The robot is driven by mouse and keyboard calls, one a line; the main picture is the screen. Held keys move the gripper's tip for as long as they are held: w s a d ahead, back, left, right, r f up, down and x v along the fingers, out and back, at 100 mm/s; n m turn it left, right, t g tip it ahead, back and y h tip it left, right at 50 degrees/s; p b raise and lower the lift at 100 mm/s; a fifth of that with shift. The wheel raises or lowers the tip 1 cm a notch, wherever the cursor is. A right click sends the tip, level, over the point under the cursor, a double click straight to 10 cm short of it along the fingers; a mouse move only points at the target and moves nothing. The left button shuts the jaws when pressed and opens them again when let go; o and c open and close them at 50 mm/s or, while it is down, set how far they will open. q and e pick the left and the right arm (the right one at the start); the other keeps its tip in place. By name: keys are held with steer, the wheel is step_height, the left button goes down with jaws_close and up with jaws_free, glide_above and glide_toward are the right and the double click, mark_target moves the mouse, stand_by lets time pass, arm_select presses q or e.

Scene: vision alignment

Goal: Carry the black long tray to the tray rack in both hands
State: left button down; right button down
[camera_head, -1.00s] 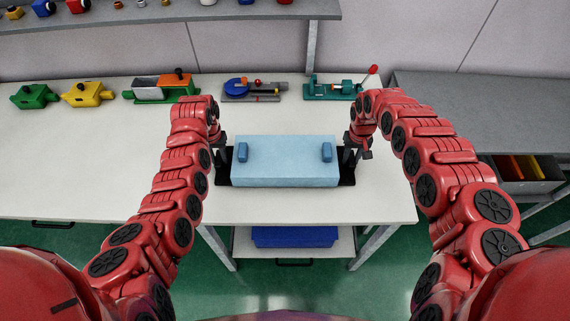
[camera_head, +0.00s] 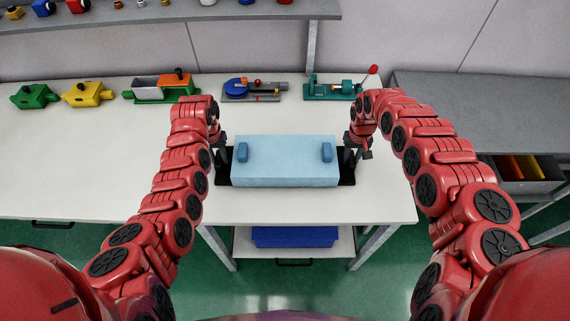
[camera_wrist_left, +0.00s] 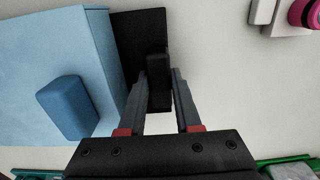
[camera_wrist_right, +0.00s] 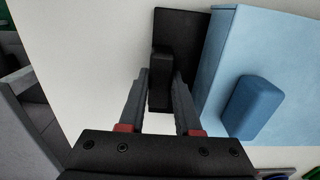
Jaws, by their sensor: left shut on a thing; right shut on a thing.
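The black long tray (camera_head: 223,179) lies on the white table in the head view, mostly hidden under a light blue box (camera_head: 285,160) with two darker blue handles. Only the tray's ends show, at the left and right of the box. My left gripper (camera_head: 222,152) is at the tray's left end. In the left wrist view, my left gripper (camera_wrist_left: 158,85) is shut on the tray's upright black handle (camera_wrist_left: 158,68). My right gripper (camera_head: 350,155) is at the right end. In the right wrist view, my right gripper (camera_wrist_right: 160,85) is shut on the other black handle (camera_wrist_right: 160,65).
Green (camera_head: 36,96) and yellow (camera_head: 87,94) blocks and several small machines stand along the table's back. A grey table (camera_head: 470,115) with a drawer of coloured parts is at the right. A blue bin (camera_head: 294,237) sits on a low shelf. I cannot identify the tray rack.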

arm_select(q)
steer(key=shift+w+r, duration=0.1)
steer(key=shift+r, duration=0.15)
arm_select(e)
steer(key=shift+w+r, duration=0.1)
steer(key=shift+r, duration=0.1)
